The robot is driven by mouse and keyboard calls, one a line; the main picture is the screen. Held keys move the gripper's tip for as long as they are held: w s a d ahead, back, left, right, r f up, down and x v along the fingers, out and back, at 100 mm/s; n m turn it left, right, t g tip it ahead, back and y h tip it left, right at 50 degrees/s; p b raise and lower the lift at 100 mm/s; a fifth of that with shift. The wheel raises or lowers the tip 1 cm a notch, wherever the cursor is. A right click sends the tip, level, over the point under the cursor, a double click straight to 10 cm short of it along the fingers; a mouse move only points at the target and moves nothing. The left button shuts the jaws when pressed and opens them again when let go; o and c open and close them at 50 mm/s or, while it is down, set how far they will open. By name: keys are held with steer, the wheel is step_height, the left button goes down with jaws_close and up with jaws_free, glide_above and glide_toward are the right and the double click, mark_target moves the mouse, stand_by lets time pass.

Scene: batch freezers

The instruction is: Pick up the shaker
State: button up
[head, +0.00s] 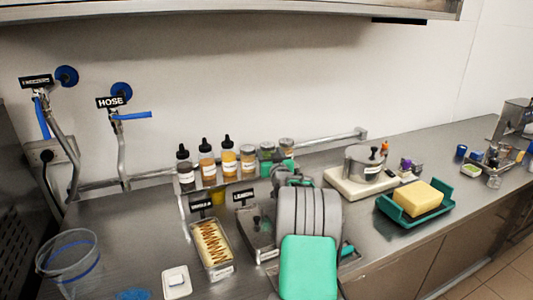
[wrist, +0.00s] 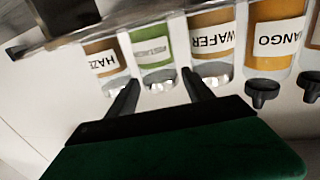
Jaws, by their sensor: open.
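Several shakers with silver lids stand on a narrow wall shelf. In the wrist view they appear upside down: a green-filled shaker (wrist: 153,48), a brown one labelled "HAZE…" (wrist: 104,58) and an orange-brown one labelled "WAFER" (wrist: 211,42). In the head view, the wafer shaker (head: 248,160) stands left of the green one (head: 267,153), with the hazelnut one (head: 286,147) to the right. My gripper (wrist: 160,78) is open and empty, its fingers pointing towards the green shaker. I cannot tell whether they touch it. In the head view my arm partly hides the gripper.
Black-capped squeeze bottles (head: 206,165) stand left of the shakers; a mango bottle (wrist: 273,40) is nearest. Below are a wafer tray (head: 212,246) and a clear pitcher (head: 68,258). A yellow block (head: 418,198) sits on a green tray (head: 385,208) at right.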

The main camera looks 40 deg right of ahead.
steer(key=p+x, duration=0.1)
steer(key=x, duration=0.2)
steer(key=shift+w+d, duration=0.15)
steer(key=shift+w, duration=0.2)
steer(key=shift+r, duration=0.1)
steer(key=shift+c, duration=0.3)
steer(key=c, duration=0.9)
steer(key=shift+c, duration=0.3)
steer(key=shift+r, duration=0.15)
